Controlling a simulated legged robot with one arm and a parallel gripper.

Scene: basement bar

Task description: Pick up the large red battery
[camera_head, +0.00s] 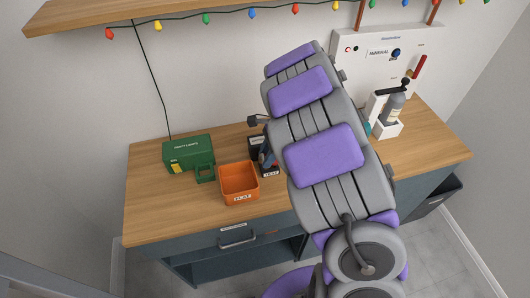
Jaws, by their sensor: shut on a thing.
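My arm, in grey with purple pads, rises through the middle of the view and hides much of the counter behind it. Only a dark part of what looks like my gripper (265,154) shows at the arm's left edge, low over the counter by a small dark labelled box. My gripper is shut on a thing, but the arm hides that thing. I cannot make out the large red battery.
An orange labelled bin (238,184) and a green box (189,153) stand on the wooden counter (155,212). A mineral dispenser (381,60) with a grey bottle (393,106) stands at the right. A shelf with coloured lights hangs above. The counter's front left is clear.

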